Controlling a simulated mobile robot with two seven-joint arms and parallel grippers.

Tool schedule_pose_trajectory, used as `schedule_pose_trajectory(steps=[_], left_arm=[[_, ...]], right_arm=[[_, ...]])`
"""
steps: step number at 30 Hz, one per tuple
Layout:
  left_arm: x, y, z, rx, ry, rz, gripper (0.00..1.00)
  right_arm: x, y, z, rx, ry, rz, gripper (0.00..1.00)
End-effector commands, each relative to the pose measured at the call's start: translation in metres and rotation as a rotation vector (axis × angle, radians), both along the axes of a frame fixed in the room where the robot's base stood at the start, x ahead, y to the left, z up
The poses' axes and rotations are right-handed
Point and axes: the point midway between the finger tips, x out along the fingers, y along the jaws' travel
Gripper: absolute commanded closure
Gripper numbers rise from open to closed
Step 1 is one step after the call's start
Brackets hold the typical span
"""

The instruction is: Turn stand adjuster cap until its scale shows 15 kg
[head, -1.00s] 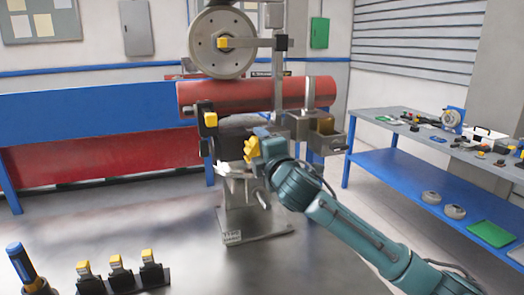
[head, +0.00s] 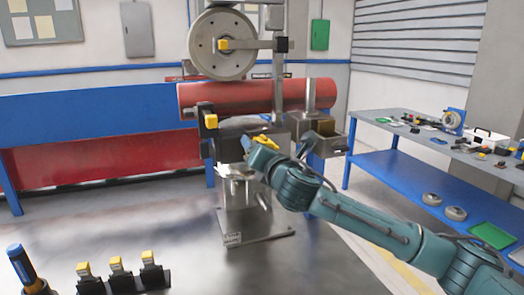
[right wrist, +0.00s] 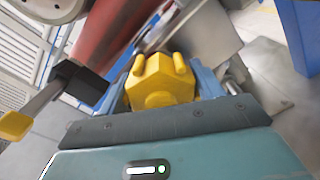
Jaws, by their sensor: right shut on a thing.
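The yellow lobed adjuster cap (right wrist: 163,82) is between the fingers of my right gripper (right wrist: 160,78) in the right wrist view, and the gripper is shut on it. In the head view the cap (head: 262,141) shows only partly, behind my right gripper (head: 262,155), at the upper part of the grey metal stand (head: 243,200). The stand has a flat base plate with a small label at its front. I cannot make out any scale or reading in either view. My left gripper is not in view.
A red cylinder (head: 240,95) lies behind and above the stand, with a large grey wheel (head: 222,43) over it. A yellow-tipped lever (head: 210,120) is close left. Several yellow-topped black pieces (head: 118,272) stand at front left. A blue-framed bench (head: 420,150) is at right.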

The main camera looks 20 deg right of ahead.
Motion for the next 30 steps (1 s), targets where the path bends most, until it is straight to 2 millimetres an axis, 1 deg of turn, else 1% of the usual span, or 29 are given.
schedule_pose_trajectory(steps=[6,12,28,29,30], left_arm=[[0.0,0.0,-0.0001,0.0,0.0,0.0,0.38],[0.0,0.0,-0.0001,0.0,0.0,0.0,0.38],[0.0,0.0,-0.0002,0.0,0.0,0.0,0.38],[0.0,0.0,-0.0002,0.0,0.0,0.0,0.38],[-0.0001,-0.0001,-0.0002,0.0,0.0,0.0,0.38]], right_arm=[[0.0,0.0001,-0.0017,-0.121,0.0,-0.001,0.56],[0.0,0.0006,-0.0011,-0.181,-0.002,-0.001,0.56],[-0.0001,0.001,-0.0015,-0.203,-0.002,0.0,0.56],[-0.0001,0.0011,-0.0015,-0.203,-0.002,0.0,0.33],[-0.0001,0.0011,-0.0015,-0.203,-0.002,0.0,0.3]])
